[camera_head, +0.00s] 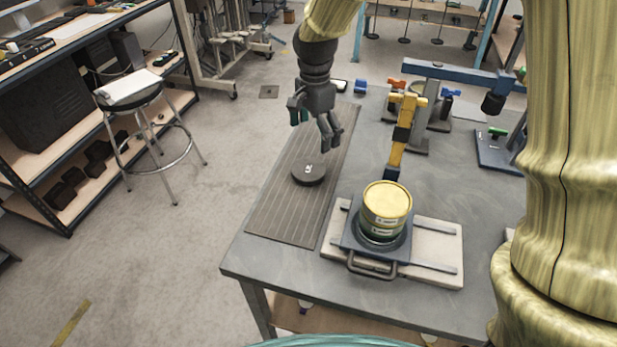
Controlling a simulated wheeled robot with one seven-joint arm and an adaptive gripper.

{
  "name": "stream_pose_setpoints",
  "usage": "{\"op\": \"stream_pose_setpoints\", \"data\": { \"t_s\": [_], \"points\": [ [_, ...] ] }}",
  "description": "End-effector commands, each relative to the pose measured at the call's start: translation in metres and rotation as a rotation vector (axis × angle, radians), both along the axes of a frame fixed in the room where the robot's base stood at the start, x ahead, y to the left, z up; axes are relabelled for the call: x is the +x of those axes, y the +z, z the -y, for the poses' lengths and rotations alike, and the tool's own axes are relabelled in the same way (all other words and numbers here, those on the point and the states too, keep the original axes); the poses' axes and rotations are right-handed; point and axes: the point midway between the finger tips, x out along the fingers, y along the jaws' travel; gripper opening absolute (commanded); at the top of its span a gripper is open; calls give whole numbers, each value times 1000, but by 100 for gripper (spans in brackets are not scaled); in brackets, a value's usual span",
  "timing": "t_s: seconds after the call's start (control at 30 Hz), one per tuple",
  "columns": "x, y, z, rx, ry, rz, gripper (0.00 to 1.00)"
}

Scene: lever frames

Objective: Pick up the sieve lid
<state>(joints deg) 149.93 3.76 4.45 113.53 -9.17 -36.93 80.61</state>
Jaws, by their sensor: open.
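The sieve lid looks to be the dark round disc (309,174) with a small pale mark on top, lying flat on the grey ribbed mat (275,195) at the left of the table. My gripper (325,140) is open and empty. It points down above the far side of the disc and appears apart from it. A stack of yellow sieves (387,203) stands upright on a dark sliding plate with a handle (371,267), to the right of the disc.
The sieve plate rests on a pale base (436,231) with rails. A yellow and blue lever arm (402,130) stands behind the stack. More fixtures (499,150) occupy the table's right side. The ribbed mat is otherwise clear. A stool (150,120) stands on the floor at left.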

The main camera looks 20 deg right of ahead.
Motion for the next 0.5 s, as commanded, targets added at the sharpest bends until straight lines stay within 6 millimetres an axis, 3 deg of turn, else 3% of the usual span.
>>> {"op": "stream_pose_setpoints", "data": {
  "t_s": [0.3,0.5],
  "points": [
    [-1,-39,-1,1,0,-3,100],
    [0,-52,-1,1,1,-1,100]
  ]
}}
